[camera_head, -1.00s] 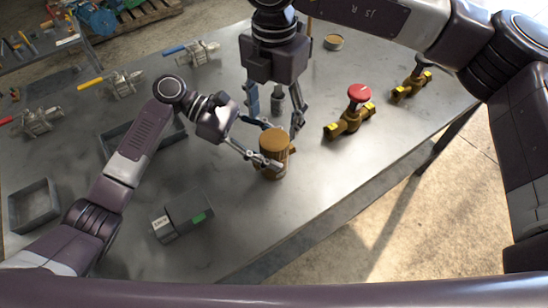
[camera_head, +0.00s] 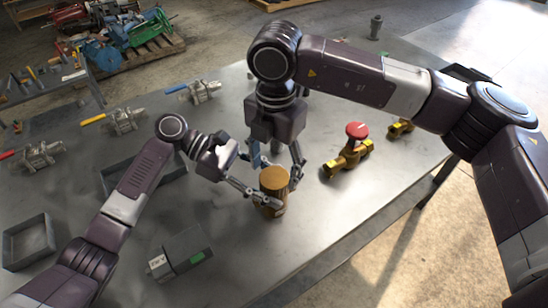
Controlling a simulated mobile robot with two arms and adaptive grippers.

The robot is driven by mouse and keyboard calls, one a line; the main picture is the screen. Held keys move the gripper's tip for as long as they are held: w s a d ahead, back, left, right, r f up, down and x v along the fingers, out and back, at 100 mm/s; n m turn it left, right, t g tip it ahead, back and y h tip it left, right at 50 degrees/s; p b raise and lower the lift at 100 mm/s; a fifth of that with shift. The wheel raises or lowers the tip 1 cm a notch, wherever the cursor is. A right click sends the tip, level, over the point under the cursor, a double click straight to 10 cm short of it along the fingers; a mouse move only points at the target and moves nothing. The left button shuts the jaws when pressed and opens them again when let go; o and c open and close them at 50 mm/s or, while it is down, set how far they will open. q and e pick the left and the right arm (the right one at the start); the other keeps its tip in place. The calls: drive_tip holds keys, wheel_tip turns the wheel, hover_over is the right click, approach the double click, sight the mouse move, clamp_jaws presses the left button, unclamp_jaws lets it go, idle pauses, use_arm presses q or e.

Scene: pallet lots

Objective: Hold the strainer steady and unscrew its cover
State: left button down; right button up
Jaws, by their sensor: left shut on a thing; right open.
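The strainer (camera_head: 273,205) is a brass-coloured cylinder standing upright on the grey metal table. Its round brown cover (camera_head: 274,178) is on top. My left gripper (camera_head: 264,198) comes from the left and is shut on the strainer's side. My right gripper (camera_head: 279,177) points down from above, just behind the cover, with its fingers open and apart. One right finger is partly hidden behind the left gripper and strainer, so I cannot tell whether it touches the cover.
A brass valve with a red handwheel (camera_head: 357,131) stands to the right, another brass valve (camera_head: 400,127) beyond it. A grey box with a green label (camera_head: 182,250) is at front left. Empty trays (camera_head: 28,241) and several lever valves (camera_head: 125,120) are on the left.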

sight(274, 177)
drive_tip(key=shift+f, duration=2)
drive_tip(key=shift+c, duration=0.4)
drive_tip(key=c, duration=1.1)
drive_tip(key=n, duration=0.6)
drive_tip(key=shift+n, duration=0.4)
drive_tip(key=shift+c, duration=0.2)
drive_tip(key=o, duration=1.3)
drive_tip(key=shift+r, duration=0.15)
